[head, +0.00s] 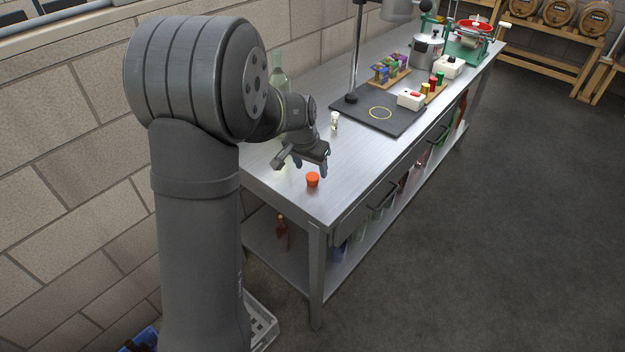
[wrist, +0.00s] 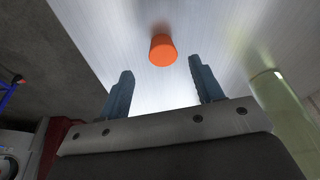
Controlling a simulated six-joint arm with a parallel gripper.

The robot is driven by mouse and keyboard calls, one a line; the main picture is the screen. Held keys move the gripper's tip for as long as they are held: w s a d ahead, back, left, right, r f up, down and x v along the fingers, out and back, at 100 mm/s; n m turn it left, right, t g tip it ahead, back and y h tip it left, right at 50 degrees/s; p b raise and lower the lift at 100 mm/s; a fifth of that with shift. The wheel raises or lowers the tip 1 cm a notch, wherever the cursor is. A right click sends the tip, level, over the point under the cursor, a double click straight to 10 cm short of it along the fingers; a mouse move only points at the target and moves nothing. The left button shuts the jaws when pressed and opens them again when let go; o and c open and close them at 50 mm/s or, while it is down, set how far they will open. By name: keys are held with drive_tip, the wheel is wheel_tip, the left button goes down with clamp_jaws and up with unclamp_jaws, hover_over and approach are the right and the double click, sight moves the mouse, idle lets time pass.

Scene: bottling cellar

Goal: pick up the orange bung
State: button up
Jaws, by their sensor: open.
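The orange bung (head: 313,180) stands on the metal bench top near its front left corner. In the wrist view the bung (wrist: 163,50) is beyond my fingertips, roughly in line with the gap between them. My gripper (head: 311,165) is above the bench, close to the bung and pointing down toward the bench top. In the wrist view my gripper (wrist: 158,82) is open, with its two blue-grey fingers apart and nothing between them. The bung appears apart from both fingers.
A clear bottle (head: 279,75) stands behind my wrist by the wall; a pale green bottle (wrist: 283,105) shows in the wrist view. A small pale item (head: 334,122) stands right of my gripper. A dark mat (head: 376,117) lies farther along the bench.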

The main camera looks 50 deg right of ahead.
sight(312, 176)
drive_tip(key=x, duration=0.5)
drive_tip(key=shift+w+f, duration=0.1)
drive_tip(key=shift+w, duration=0.05)
drive_tip(key=c, duration=1)
